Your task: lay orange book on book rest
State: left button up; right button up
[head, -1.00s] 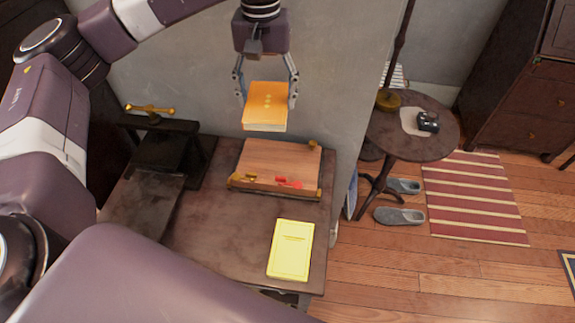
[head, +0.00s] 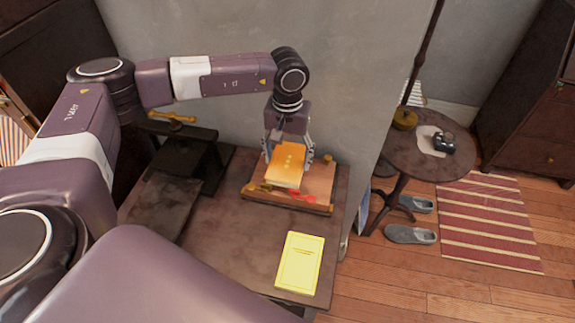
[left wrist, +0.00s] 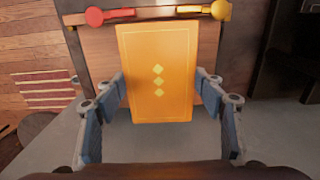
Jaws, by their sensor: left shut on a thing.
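The orange book (head: 284,164) has small yellow diamonds on its cover. My left gripper (head: 288,152) is shut on it, with one finger on each side edge. In the left wrist view the book (left wrist: 158,72) sits between the two fingers of the gripper (left wrist: 158,105). The wooden book rest (head: 318,182) is on the table, with a ledge along its front edge. The book is over the left and middle part of the rest; I cannot tell if they touch. My right gripper is not in view.
A yellow book (head: 300,262) lies on the table (head: 225,245) in front of the rest. A dark press with a brass handle (head: 172,117) stands to the left. A round side table (head: 400,160) is at the right. The wall is close behind.

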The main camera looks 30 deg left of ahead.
aim_at(287, 162)
pick_arm(q)
notch_tip(287, 162, down, 4)
jog(key=shift+r, duration=0.1)
jog(key=shift+f, duration=0.25)
jog(key=o, duration=1.4)
jog(key=shift+r, duration=0.1)
jog(key=shift+r, duration=0.2)
notch_tip(287, 162, up, 12)
jog(key=shift+b, duration=0.85)
